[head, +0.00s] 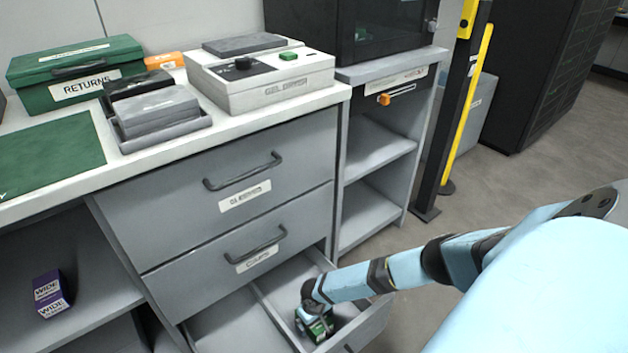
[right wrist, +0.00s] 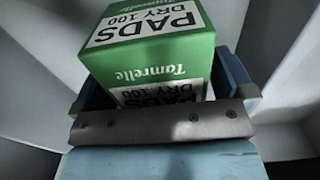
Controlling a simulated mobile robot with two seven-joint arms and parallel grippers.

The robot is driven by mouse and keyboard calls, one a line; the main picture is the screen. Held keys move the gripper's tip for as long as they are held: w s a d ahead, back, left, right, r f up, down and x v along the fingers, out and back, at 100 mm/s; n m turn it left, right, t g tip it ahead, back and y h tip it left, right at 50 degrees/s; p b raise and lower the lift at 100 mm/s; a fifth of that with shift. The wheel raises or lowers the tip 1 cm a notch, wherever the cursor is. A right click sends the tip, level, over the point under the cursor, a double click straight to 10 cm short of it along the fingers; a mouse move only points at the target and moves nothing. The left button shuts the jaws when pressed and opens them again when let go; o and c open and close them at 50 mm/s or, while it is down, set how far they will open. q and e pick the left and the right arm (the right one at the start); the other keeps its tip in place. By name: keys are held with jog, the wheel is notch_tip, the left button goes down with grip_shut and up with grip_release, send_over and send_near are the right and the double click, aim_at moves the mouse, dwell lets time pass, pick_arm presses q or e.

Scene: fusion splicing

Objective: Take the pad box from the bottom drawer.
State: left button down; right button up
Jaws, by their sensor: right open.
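The open bottom drawer (head: 222,328) has a divider and two compartments. The green pad box stands in its right compartment, mostly under my right gripper (head: 311,312) in the head view. In the right wrist view the green pad box (right wrist: 196,58) reads "PADS DRY 100" and sits between the two blue fingers of my right gripper (right wrist: 165,95). The fingers are open, one on each side of the box. I cannot tell whether they touch it. My left gripper is not in view.
Two closed drawers with handles (head: 244,172) are above the open one. A purple "WIDE" box (head: 50,292) lies on a shelf at the left. A yellow and black post (head: 463,100) stands right of the open shelf unit (head: 372,150). The countertop holds a green "RETURNS" box (head: 75,72).

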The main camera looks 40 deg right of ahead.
jog(key=shift+f, duration=0.1)
jog(key=c, duration=1)
